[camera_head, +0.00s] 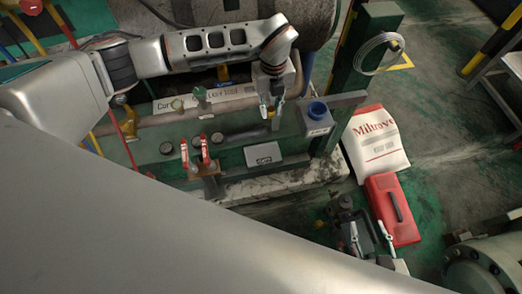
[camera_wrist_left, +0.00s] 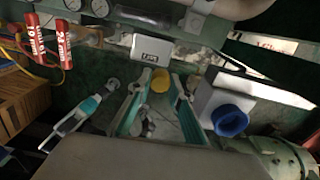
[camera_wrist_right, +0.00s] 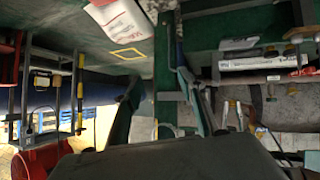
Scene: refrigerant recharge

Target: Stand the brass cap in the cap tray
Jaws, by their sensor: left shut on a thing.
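The brass cap (camera_wrist_left: 160,80) shows as a small yellow round piece between the fingertips of my left gripper (camera_wrist_left: 157,88). In the head view my left gripper (camera_head: 270,112) points down above the back of the bench, and the cap is hard to make out there. The cap tray (camera_head: 263,155) is a small grey box with a label on its face, on the bench below and slightly left of that gripper. The tray also shows in the left wrist view (camera_wrist_left: 152,49), beyond the fingertips. My right gripper (camera_head: 371,238) is open and empty, low at the right, away from the bench.
A grey box with a blue round top (camera_head: 317,112) stands right of my left gripper. Two red cylinders (camera_head: 194,150) stand left of the tray. A green post (camera_head: 357,75) rises at the bench's right end. A red case (camera_head: 391,209) and white bag (camera_head: 376,142) lie beyond.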

